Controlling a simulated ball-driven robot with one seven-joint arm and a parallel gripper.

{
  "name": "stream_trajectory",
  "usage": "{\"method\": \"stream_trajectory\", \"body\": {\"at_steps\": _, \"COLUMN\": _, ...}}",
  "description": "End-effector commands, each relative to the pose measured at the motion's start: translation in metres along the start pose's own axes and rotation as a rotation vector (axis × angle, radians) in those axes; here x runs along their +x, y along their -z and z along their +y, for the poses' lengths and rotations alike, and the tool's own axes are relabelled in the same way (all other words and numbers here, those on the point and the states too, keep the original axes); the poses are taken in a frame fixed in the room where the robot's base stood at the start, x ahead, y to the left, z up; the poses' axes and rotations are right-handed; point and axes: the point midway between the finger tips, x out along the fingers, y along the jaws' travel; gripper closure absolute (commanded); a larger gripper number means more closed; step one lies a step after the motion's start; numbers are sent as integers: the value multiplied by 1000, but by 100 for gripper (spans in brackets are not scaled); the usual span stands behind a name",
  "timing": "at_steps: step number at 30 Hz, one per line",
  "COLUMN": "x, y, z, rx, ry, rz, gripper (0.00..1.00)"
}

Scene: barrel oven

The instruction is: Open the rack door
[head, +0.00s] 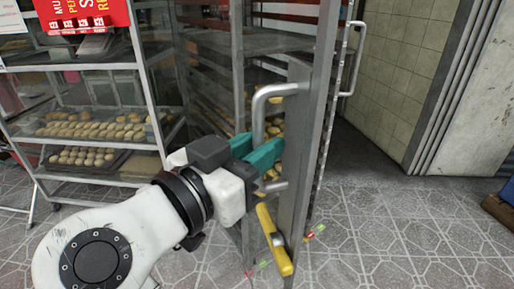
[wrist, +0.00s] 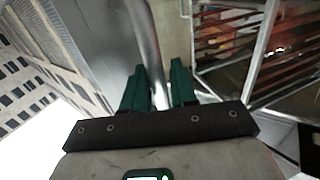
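The rack door's frame post (head: 318,110) stands upright in the middle of the head view. A bent grey metal handle (head: 258,118) sticks out from it to the left. My gripper (head: 262,152), with green fingers, is at the lower part of this handle. In the wrist view the handle bar (wrist: 151,62) runs down between the two fingers (wrist: 161,88). A gap shows beside the right finger, so the fingers look open around the bar. Any contact with the left finger cannot be told. A yellow lever (head: 272,238) sits on the post below the handle.
Shelves with trays of bread rolls (head: 90,130) stand at the left. A second bent handle (head: 356,60) shows on the far side of the rack. Tiled floor (head: 400,235) is clear at the right, before a tiled wall (head: 400,65).

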Motion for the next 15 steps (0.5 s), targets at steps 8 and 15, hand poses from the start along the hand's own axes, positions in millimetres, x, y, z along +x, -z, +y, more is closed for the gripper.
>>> {"method": "stream_trajectory", "body": {"at_steps": 8, "x": -1, "y": 0, "z": 1, "rx": 0, "ry": -2, "rz": -1, "gripper": 63}}
{"method": "stream_trajectory", "body": {"at_steps": 15, "x": -17, "y": 0, "z": 0, "rx": 1, "ry": 0, "rz": 0, "gripper": 63}}
